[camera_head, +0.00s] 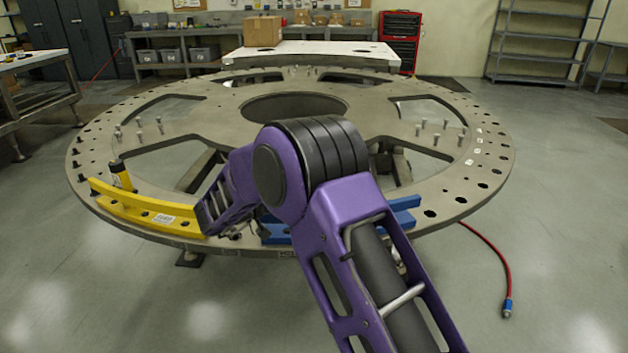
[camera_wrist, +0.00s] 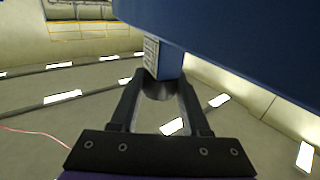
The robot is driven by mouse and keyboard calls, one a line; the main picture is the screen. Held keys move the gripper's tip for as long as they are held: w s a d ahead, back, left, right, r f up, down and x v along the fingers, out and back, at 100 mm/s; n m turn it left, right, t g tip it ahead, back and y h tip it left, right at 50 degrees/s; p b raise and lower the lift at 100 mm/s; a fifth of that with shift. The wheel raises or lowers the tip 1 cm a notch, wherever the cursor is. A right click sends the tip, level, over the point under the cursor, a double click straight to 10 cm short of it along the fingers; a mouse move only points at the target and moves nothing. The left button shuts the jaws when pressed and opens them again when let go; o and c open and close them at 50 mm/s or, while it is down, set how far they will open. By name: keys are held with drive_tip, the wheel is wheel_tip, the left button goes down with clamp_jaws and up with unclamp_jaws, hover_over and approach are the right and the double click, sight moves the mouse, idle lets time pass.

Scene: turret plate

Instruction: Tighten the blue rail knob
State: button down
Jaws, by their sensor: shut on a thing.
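The blue rail (camera_head: 285,232) lies on the near edge of the round turret plate in the head view, partly hidden behind my purple arm. In the wrist view the blue rail (camera_wrist: 235,45) fills the upper right, close to the camera, with a block bearing a pale label hanging from it. My gripper (camera_wrist: 160,92) has its two dark fingers on either side of a dark rounded piece (camera_wrist: 158,90) at the end of this block, shut on it. This appears to be the blue rail knob; its colour and thread are hard to make out. The head view does not show the fingertips clearly.
A yellow rail (camera_head: 150,212) with a yellow and black upright knob (camera_head: 121,176) sits on the plate's left. The grey turret plate (camera_head: 200,118) has cutouts and several upright pins. A red hose (camera_head: 490,250) lies on the floor at right. Open floor surrounds the plate's front.

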drive_tip(key=shift+d+r, duration=0.1)
idle(0.3)
drive_tip(key=shift+c, duration=1.8)
unclamp_jaws()
drive_tip(key=v, duration=1.7)
drive_tip(key=shift+a+p, duration=0.25)
drive_tip(key=shift+p, duration=0.15)
drive_tip(key=shift+s, duration=0.15)
